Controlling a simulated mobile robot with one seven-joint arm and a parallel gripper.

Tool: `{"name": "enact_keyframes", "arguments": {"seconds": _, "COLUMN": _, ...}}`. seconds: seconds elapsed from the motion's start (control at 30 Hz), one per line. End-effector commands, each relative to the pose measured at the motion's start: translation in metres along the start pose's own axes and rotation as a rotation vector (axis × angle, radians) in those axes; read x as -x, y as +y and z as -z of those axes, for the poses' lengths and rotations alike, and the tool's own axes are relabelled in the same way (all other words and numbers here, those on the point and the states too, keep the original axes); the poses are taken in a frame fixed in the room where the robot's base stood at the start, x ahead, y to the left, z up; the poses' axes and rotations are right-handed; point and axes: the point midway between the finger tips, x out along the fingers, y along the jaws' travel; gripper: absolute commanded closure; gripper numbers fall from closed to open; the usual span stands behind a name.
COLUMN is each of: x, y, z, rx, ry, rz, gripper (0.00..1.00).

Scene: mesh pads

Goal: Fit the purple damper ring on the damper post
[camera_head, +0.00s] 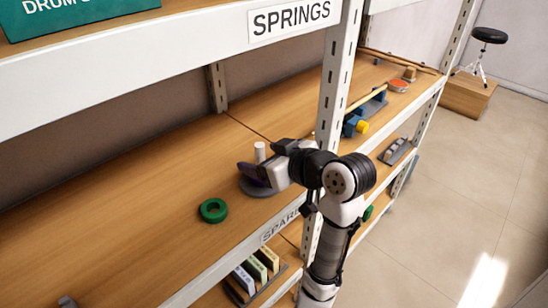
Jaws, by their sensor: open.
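A white damper post (260,151) stands upright on a round grey base (258,190) on the wooden shelf. My gripper (256,166) is at the post, reaching in from the right, and its jaws are open. A dark purple shape, seemingly the purple damper ring (262,172), shows low at the post between the jaws and the base. My gripper hides much of it. I cannot tell whether it is around the post or only beside it.
A green ring (213,210) lies on the shelf left of the base. A white shelf upright (338,80) stands close behind my arm. Blue and yellow items (356,125) lie in the bay beyond. The shelf to the left is mostly clear.

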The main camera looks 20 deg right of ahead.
Motion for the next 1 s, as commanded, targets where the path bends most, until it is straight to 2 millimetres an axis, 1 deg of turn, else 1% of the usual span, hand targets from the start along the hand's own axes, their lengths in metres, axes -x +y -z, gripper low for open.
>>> {"name": "enact_keyframes", "arguments": {"seconds": 0.07, "x": 0.007, "y": 0.001, "z": 0.0, "rx": 0.001, "ry": 0.002, "rz": -0.003, "gripper": 0.26}}
{"name": "enact_keyframes", "arguments": {"seconds": 0.17, "x": 0.022, "y": 0.001, "z": 0.0, "rx": 0.004, "ry": 0.003, "rz": -0.005, "gripper": 0.26}}
{"name": "enact_keyframes", "arguments": {"seconds": 0.5, "x": 0.103, "y": 0.002, "z": 0.0, "rx": 0.002, "ry": 0.002, "rz": -0.009, "gripper": 0.26}}
{"name": "enact_keyframes", "arguments": {"seconds": 0.57, "x": 0.114, "y": 0.001, "z": -0.001, "rx": 0.001, "ry": 0.0, "rz": -0.008, "gripper": 0.26}}
{"name": "enact_keyframes", "arguments": {"seconds": 0.7, "x": 0.128, "y": 0.001, "z": 0.0, "rx": 0.001, "ry": 0.001, "rz": -0.004, "gripper": 0.26}}
{"name": "enact_keyframes", "arguments": {"seconds": 0.8, "x": 0.133, "y": 0.0, "z": 0.0, "rx": 0.0, "ry": 0.0, "rz": -0.002, "gripper": 0.26}}
{"name": "enact_keyframes", "arguments": {"seconds": 1.0, "x": 0.137, "y": 0.0, "z": 0.0, "rx": 0.0, "ry": 0.0, "rz": -0.001, "gripper": 0.26}}
